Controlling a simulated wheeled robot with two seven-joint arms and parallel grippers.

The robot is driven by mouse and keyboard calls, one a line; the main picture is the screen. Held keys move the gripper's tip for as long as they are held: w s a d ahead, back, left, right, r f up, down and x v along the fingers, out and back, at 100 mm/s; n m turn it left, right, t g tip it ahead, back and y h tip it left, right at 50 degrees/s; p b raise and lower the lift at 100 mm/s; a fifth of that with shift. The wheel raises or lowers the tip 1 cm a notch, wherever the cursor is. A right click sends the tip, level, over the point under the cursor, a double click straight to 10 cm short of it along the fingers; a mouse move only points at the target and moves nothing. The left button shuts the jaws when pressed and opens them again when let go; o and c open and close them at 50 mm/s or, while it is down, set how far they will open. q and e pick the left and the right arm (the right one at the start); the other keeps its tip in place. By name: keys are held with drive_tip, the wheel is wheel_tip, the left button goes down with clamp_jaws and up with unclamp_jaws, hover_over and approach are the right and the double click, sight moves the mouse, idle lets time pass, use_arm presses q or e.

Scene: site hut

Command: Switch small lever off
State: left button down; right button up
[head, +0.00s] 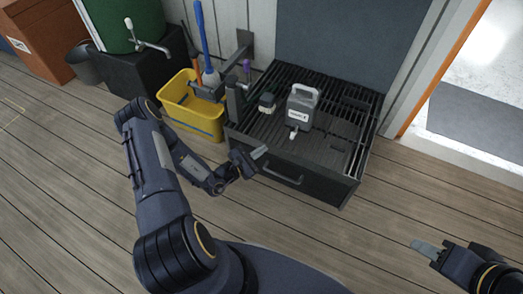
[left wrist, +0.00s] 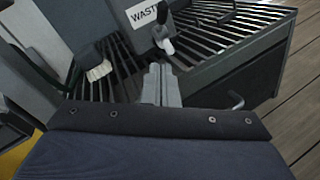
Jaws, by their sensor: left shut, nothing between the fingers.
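A grey box (head: 301,108) with a carry handle stands on a black slatted rack (head: 335,157). A small lever with a white tip (head: 293,132) sticks out of its front, low down. In the left wrist view the box (left wrist: 131,43) carries a label reading WASTE, and the dark lever with its white tip (left wrist: 166,44) shows ahead of the fingers. My left gripper (head: 260,153) is shut and empty, in front of the rack and lower left of the lever, apart from it. My right gripper (head: 423,248) is over the floor at the lower right, away from the box; its finger gap does not show.
A small brush-like block (head: 267,102) lies on the rack left of the box. A yellow mop bucket (head: 194,104) stands left of the rack. A drawer handle (head: 283,177) juts from the rack's front. A green barrel (head: 125,25) with a tap is at the back left. The floor in front is clear.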

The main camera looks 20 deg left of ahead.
sight(293, 129)
use_arm(q)
drive_tip(key=w+d+b, duration=0.1)
drive_tip(key=w, duration=0.2)
drive_tip(key=w+d+r+b, duration=0.1)
drive_tip(key=w+d, duration=0.1)
drive_tip(key=w+d+b, duration=0.1)
drive_tip(key=w+d, duration=0.1)
drive_tip(key=w, duration=0.1)
drive_tip(key=shift+w+r, duration=0.3)
drive_tip(key=shift+w, duration=0.05)
